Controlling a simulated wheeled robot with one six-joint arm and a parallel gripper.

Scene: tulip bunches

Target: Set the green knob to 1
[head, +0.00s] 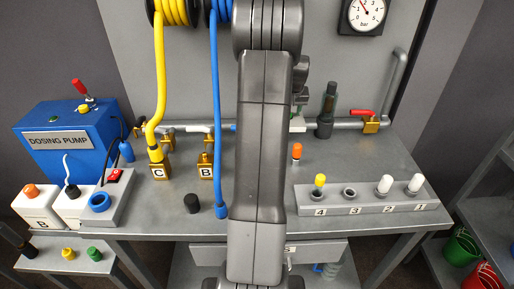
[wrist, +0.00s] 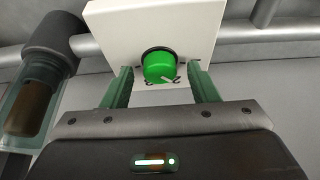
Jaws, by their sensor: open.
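The green knob (wrist: 160,67) sits on the face of a white box (wrist: 108,22) in the wrist view. A pale mark shows at its lower edge, beside small dark scale marks, one of which looks like a 2. I cannot read its setting surely. My gripper (wrist: 159,72) is open, with one green-tinted finger on each side of the knob. Gaps show between the fingers and the knob. In the head view my arm hides the knob and the gripper; only a pale sliver, perhaps the box, shows at the arm's right edge.
A grey pipe (wrist: 240,15) runs beside the box, with a dark-capped cylinder (wrist: 52,45) at left. In the head view, a red-handled valve (head: 370,122) is on the pipe at right. A numbered rack (head: 332,211) stands in front. A blue hose (head: 216,120) hangs left of my arm.

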